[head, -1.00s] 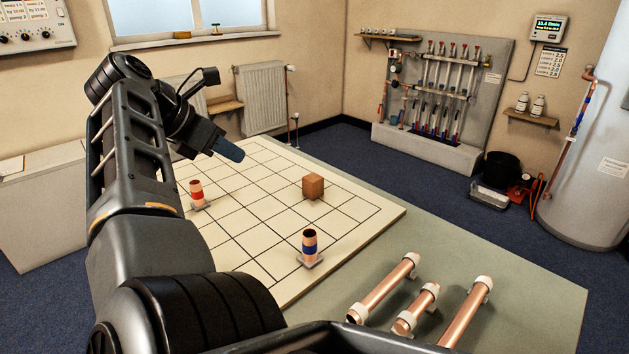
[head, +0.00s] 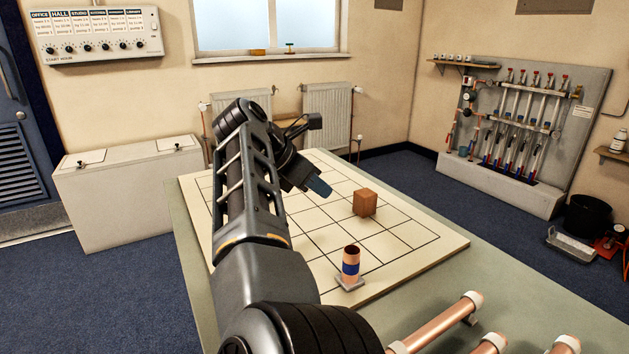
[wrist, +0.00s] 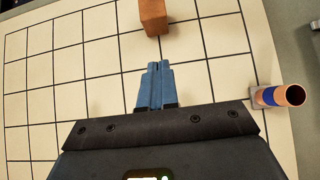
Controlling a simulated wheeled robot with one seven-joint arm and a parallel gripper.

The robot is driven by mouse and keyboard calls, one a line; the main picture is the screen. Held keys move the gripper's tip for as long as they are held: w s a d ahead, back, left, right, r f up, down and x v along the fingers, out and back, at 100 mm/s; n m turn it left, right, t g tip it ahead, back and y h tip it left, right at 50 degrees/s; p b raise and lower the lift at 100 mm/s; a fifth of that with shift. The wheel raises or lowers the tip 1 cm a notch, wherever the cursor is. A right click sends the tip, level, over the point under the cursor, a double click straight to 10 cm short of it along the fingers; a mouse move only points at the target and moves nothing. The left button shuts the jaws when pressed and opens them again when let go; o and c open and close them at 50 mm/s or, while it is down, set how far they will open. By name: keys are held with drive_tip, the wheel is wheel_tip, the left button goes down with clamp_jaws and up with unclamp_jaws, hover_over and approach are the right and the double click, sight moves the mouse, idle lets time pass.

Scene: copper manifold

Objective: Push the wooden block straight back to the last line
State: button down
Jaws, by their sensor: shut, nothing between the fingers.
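The wooden block (head: 365,202) stands on the white board (head: 425,238) with its black grid lines, toward the right part of the grid. In the wrist view the wooden block (wrist: 154,16) is at the top edge and partly cut off. My gripper (head: 321,189) is above the board, left of the block in the head view. In the wrist view my gripper (wrist: 155,68) has its blue fingers together, with nothing between them. The fingertips point toward the block, with a gap between.
A copper pipe piece with a blue band (head: 351,263) stands in a holder on the board, and shows at the right in the wrist view (wrist: 280,96). Copper pipes (head: 440,322) with white ends lie on the green table (head: 520,295). Board squares around the block are clear.

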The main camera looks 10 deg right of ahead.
sight(359, 201)
drive_tip(key=x, duration=0.5)
drive_tip(key=shift+d+f, duration=0.1)
drive_tip(key=shift+f, duration=0.05)
drive_tip(key=shift+w+d, duration=0.2)
drive_tip(key=shift+d, duration=0.4)
drive_tip(key=shift+w+d, duration=0.2)
drive_tip(key=shift+d, duration=0.35)
drive_tip(key=shift+w+d, duration=0.25)
drive_tip(key=shift+d, duration=0.4)
drive_tip(key=shift+d, duration=0.1)
drive_tip(key=w+d, duration=0.1)
drive_tip(key=d, duration=0.1)
drive_tip(key=d+b, duration=0.1)
drive_tip(key=d, duration=0.2)
drive_tip(key=w+d, duration=0.1)
drive_tip(key=d, duration=0.1)
drive_tip(key=shift+w+d, duration=0.3)
drive_tip(key=shift+d, duration=0.1)
